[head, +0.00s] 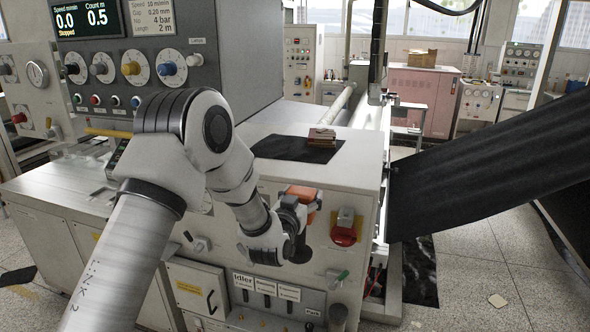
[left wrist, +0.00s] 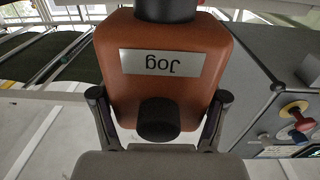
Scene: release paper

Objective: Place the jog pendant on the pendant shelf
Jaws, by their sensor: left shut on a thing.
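The jog pendant (left wrist: 160,88) is an orange-brown box with a "Jog" label, upside down in the left wrist view, and a black round knob. Its orange body also shows in the head view (head: 301,192), in front of the white machine cabinet. My left gripper (head: 303,207) is shut on it, with one finger on each side. My arm hides part of the cabinet behind. No shelf is labelled as the pendant shelf; a black mat (head: 283,149) lies on the cabinet top, above and behind the pendant. My right gripper is not in view.
A small box-like stack (head: 321,137) lies at the mat's back edge. A red button (head: 344,235) sits on the cabinet front, right of the gripper. Labelled levers (head: 267,291) are below. A black web (head: 480,165) slopes in from the right.

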